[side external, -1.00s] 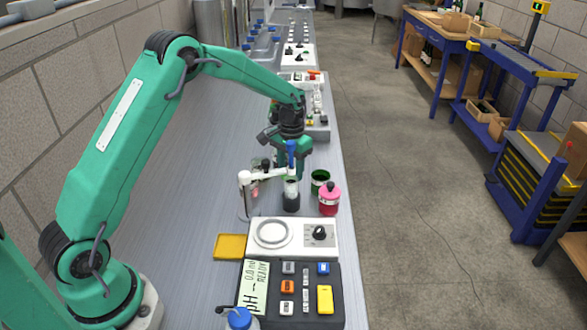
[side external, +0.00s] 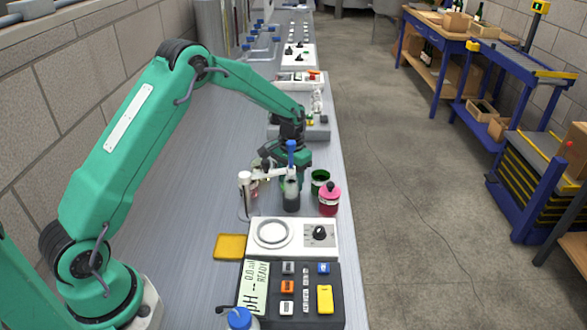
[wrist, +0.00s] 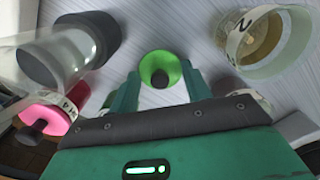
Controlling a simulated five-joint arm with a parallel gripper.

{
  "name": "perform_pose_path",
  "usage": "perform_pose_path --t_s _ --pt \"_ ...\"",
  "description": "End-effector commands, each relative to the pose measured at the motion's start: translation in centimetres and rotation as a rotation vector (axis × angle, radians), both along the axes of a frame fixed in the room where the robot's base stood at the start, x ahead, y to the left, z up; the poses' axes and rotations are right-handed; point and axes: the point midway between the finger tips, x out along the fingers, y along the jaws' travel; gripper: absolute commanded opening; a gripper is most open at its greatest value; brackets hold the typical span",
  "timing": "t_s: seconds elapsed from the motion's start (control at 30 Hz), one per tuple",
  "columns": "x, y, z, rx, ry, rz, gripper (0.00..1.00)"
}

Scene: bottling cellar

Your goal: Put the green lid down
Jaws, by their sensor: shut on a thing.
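The green lid (wrist: 160,66) is a bright green disc with a dark round centre, low over the grey bench in the wrist view. My gripper (wrist: 160,82) is shut on it, with one teal finger on each side. In the side view my gripper (side external: 285,182) is low over the bench, behind the white probe arm and the dark-filled glass. The lid cannot be made out in that view. I cannot tell whether it touches the bench.
A pink-lidded jar (side external: 330,199), a dark green jar (side external: 320,179) and a dark-filled glass (side external: 291,196) stand close by. A glass jar labelled 2 (wrist: 266,42) is at upper right in the wrist view. The bench (side external: 190,200) is clear to the left.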

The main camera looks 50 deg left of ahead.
Motion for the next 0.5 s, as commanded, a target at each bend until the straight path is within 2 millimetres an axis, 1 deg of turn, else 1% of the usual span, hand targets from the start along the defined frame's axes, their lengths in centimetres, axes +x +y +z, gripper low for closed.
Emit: perform_pose_path --t_s 0.07,0.1,0.17,0.2,0.5 --pt "-0.01 0.0 -0.21 0.0 0.001 0.0 0.27" --pt "0.0 0.0 -0.17 0.0 0.0 0.0 0.56" --pt "0.0 0.0 -0.16 0.0 0.0 0.0 0.68" --pt "0.0 0.0 -0.16 0.0 0.0 0.0 0.7" --pt "0.0 0.0 -0.09 0.0 0.0 0.0 0.7"
